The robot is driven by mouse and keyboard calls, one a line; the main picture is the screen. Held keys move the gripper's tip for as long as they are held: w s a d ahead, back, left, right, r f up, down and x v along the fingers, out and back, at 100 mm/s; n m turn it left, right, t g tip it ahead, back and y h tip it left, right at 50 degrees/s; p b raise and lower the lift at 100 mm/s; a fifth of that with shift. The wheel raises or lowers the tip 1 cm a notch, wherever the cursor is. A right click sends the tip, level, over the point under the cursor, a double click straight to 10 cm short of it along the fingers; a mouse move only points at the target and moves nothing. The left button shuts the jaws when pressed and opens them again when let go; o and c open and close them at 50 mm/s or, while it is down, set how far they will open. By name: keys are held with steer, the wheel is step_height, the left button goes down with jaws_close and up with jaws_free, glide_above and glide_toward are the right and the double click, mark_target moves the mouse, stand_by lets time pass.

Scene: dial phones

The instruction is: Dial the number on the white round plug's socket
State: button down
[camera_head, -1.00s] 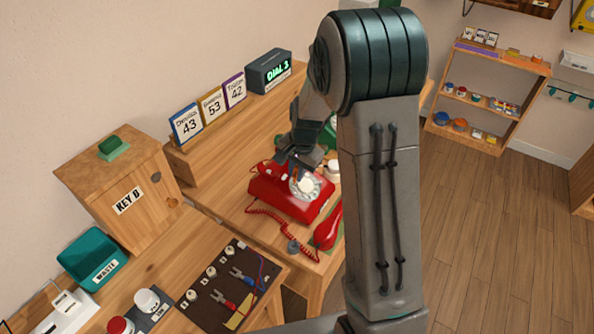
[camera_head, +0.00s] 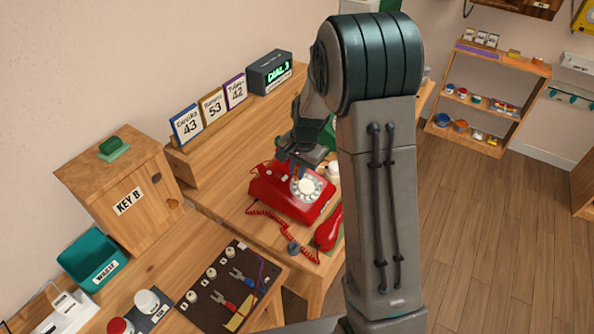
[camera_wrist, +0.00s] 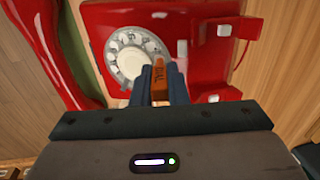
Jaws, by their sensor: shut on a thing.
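The red rotary phone (camera_head: 285,192) stands on the wooden desk, its pale dial (camera_head: 307,187) facing up. In the wrist view the dial (camera_wrist: 138,55) is just beyond my fingertips. My gripper (camera_wrist: 164,78) is shut on an orange stick marked DIAL (camera_wrist: 160,82). The stick's tip is at the dial's lower right edge; I cannot tell whether it touches. My gripper (camera_head: 298,168) is over the phone in the head view. A white power strip (camera_head: 72,322) with plugs is at the lower left; its numbers are unreadable. A display (camera_head: 270,72) reads DIAL 3.
Cards (camera_head: 187,125) show 43, 53 and 42. A KEY B box (camera_head: 130,190), a teal WASTE bin (camera_head: 92,256) and a dark tool board (camera_head: 228,290) stand at left. A green object is partly hidden behind my arm.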

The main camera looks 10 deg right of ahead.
steer(key=shift+w+d, duration=0.4)
steer(key=shift+d, duration=0.05)
stand_by(0.5)
steer(key=shift+w+d+f, duration=0.1)
steer(key=shift+w+d, duration=0.2)
steer(key=shift+d, duration=0.25)
steer(key=shift+d+f+b, duration=0.15)
steer(key=shift+d+b, duration=0.2)
steer(key=shift+d, duration=0.25)
